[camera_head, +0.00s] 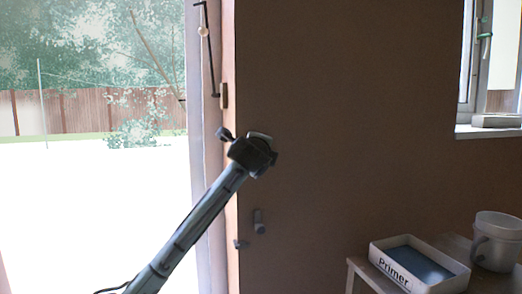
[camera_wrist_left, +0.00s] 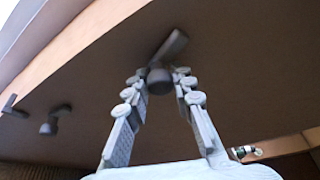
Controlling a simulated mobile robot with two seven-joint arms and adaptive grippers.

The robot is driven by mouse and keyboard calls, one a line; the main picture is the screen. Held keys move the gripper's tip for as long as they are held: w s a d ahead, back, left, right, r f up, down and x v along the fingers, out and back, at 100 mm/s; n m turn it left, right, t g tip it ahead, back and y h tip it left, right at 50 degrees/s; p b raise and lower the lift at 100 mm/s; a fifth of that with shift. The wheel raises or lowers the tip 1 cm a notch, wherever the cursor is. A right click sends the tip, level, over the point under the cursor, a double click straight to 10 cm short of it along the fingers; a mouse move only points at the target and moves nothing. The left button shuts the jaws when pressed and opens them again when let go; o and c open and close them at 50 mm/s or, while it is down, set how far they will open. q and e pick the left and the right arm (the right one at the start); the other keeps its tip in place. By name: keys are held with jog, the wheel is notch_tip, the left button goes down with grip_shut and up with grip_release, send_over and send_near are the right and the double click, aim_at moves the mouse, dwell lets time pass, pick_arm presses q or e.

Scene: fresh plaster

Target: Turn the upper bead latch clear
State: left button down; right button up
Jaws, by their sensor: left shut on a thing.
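The upper bead latch (camera_wrist_left: 174,44) is a grey bar on a round dark knob, on the brown plaster wall. In the wrist view its knob sits between the two fingertips of my left gripper (camera_wrist_left: 160,77), and the bar slants up to the right beyond them. In the head view my left gripper (camera_head: 256,150) reaches up to the wall near its left edge and hides most of this latch. The gripper is shut on the latch knob. A lower latch (camera_head: 259,221) stands free below; it also shows in the wrist view (camera_wrist_left: 50,124). My right gripper is out of view.
A glazed opening (camera_head: 95,190) lies left of the wall edge. A dark rod (camera_head: 209,55) hangs by its frame. A window (camera_head: 485,60) is at upper right.

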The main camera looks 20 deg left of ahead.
pick_arm(q)
jog(key=m+g, duration=0.2)
jog(key=m, duration=0.2)
jog(key=shift+r+y, duration=0.1)
jog(key=shift+y, duration=0.3)
dwell(0.4)
jog(key=c, duration=1.3)
grip_release()
jog(key=v, duration=1.2)
